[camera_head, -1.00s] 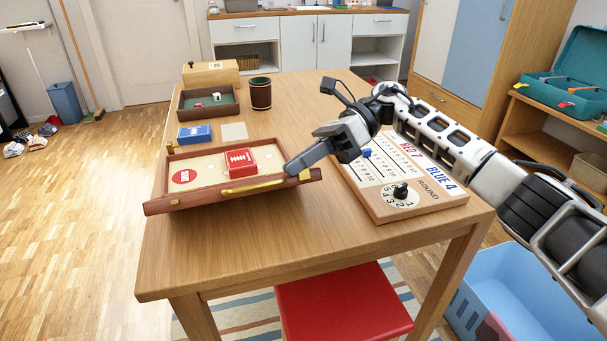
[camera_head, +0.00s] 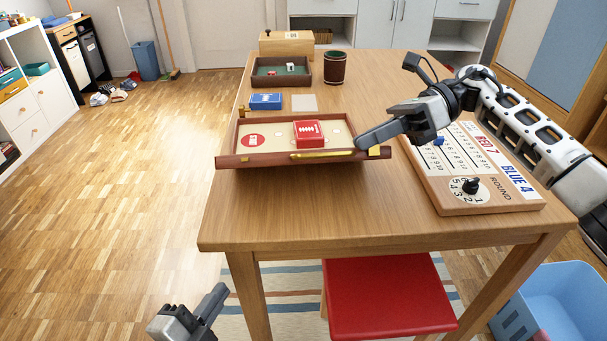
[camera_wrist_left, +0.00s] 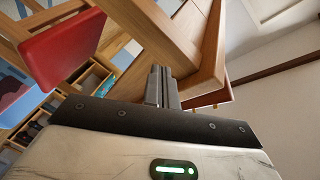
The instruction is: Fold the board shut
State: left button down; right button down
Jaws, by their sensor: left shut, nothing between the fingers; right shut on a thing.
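The wooden board (camera_head: 256,161) lies open on the table, with a brown frame, a cream inside and a brass bar along its near edge. A red box (camera_head: 310,133) and a red round patch show on its inside. My right gripper (camera_head: 362,142) is shut at the board's near right corner, with its fingertips on the frame there. My left gripper (camera_head: 220,294) is shut and empty, low in front of the table's left leg and apart from the board.
A score board (camera_head: 473,160) with a black knob is right of the board on the table (camera_head: 300,215). Behind are a blue box (camera_head: 266,101), a brown tray (camera_head: 262,80) and a dark cup (camera_head: 335,68).

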aim_at(302, 152)
pick_arm(q)
jog(key=d+r+m+h, duration=0.8)
jog(key=r+m+h, duration=0.35)
jog(key=m, duration=0.65)
jog(key=x, duration=0.7)
jog(key=a+r+x, duration=0.1)
jog(key=x, duration=0.2)
jog(key=shift+w+d+r, duration=0.15)
jog(key=shift+w+r, duration=0.1)
jog(key=shift+w, duration=0.25)
jog(key=shift+w+r, duration=0.5)
jog(key=shift+w, duration=0.05)
